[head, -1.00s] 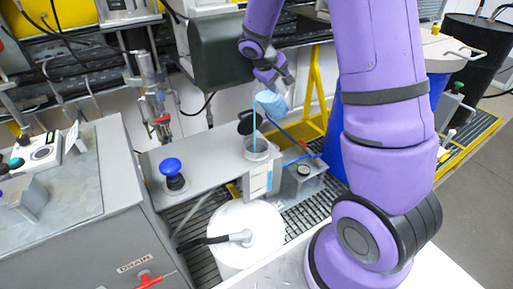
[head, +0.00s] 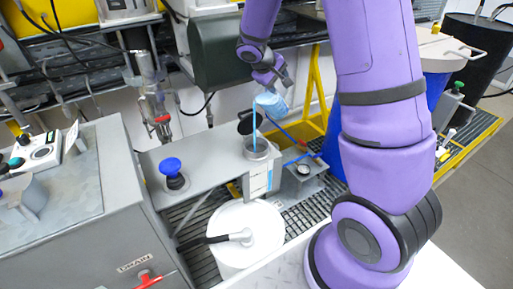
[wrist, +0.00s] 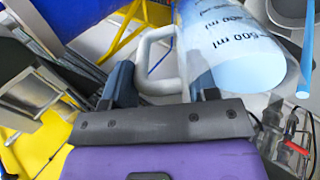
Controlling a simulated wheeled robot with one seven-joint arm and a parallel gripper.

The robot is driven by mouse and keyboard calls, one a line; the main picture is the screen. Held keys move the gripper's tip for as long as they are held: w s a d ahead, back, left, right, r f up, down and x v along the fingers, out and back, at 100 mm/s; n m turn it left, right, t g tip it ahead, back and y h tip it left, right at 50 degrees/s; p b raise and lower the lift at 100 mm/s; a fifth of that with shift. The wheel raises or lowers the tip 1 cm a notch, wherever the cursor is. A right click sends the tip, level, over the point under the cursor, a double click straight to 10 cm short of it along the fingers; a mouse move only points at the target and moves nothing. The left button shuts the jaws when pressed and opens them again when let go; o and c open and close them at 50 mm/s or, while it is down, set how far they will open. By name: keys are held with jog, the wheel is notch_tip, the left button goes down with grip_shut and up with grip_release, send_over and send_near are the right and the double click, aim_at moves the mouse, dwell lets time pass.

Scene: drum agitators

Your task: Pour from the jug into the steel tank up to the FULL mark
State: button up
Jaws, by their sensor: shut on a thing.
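The pale blue, see-through jug (head: 273,103) is tilted above the steel tank. It bears ml marks in the wrist view (wrist: 228,42). My gripper (head: 272,77) is shut on the jug's white handle (wrist: 147,62), which shows between the fingers in the wrist view. A thin blue stream (head: 254,128) falls from the jug's lip into the open top of the small steel tank (head: 257,152). The stream also shows at the right of the wrist view (wrist: 307,50). A pale gauge panel (head: 259,184) is on the tank's front; its marks and the level are too small to read.
A blue knob (head: 171,167) stands on the grey shelf left of the tank. A white drum with a black hose (head: 243,228) is below. A dark green housing (head: 230,48) is behind the jug. A yellow frame (head: 317,95) and a blue drum stand to the right.

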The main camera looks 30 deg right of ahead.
jog(key=shift+s+a+f+t+h+p, duration=0.15)
jog(key=shift+a+h+p, duration=0.25)
jog(key=shift+h, duration=0.4)
jog(key=shift+a+t+h+p, duration=0.2)
jog(key=shift+a+h, duration=0.25)
jog(key=shift+h, duration=0.35)
dwell(6.4)
